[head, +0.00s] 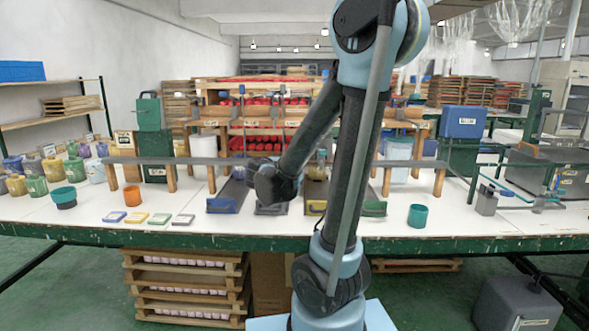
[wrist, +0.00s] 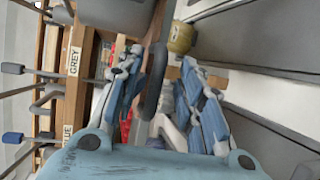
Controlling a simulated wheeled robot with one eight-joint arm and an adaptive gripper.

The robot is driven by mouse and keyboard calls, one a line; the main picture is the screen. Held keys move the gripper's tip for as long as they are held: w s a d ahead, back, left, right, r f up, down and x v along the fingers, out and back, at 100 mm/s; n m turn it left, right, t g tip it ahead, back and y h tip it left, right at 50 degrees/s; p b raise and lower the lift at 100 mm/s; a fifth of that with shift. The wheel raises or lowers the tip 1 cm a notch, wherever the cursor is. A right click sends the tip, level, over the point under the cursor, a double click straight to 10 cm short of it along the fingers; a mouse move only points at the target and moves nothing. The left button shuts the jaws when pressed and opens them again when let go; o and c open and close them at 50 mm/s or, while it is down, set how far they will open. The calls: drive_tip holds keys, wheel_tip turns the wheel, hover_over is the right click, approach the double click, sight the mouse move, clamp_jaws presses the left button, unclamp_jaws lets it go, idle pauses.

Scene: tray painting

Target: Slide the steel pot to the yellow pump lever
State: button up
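My gripper (wrist: 160,66) shows in the wrist view with its two blue-and-grey fingers apart. A dark curved bar and a pale grey shape lie between or behind the fingers. I cannot tell whether either belongs to the steel pot, and I cannot pick that pot out for certain. In the head view my arm's dark wrist hangs over the grey lane and hides the fingers. A yellow pot (wrist: 180,37) is beyond the fingertips in the wrist view. The yellow pump lever cannot be told for certain; levers stand along the wooden rack (head: 262,131), partly behind my arm.
Blue (head: 221,206), yellow (head: 315,208) and green (head: 374,208) trays line the front of the lanes. A teal cup (head: 418,216) and an orange cup (head: 132,196) stand apart. Several paint pots crowd the left. The rack has GREY (wrist: 74,60) and BLUE (wrist: 67,135) labels.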

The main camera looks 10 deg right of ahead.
drive_tip(key=shift+r, duration=0.15)
drive_tip(key=shift+s+a, duration=0.1)
drive_tip(key=v, duration=1.1)
drive_tip(key=shift+s+a, duration=0.2)
idle(0.4)
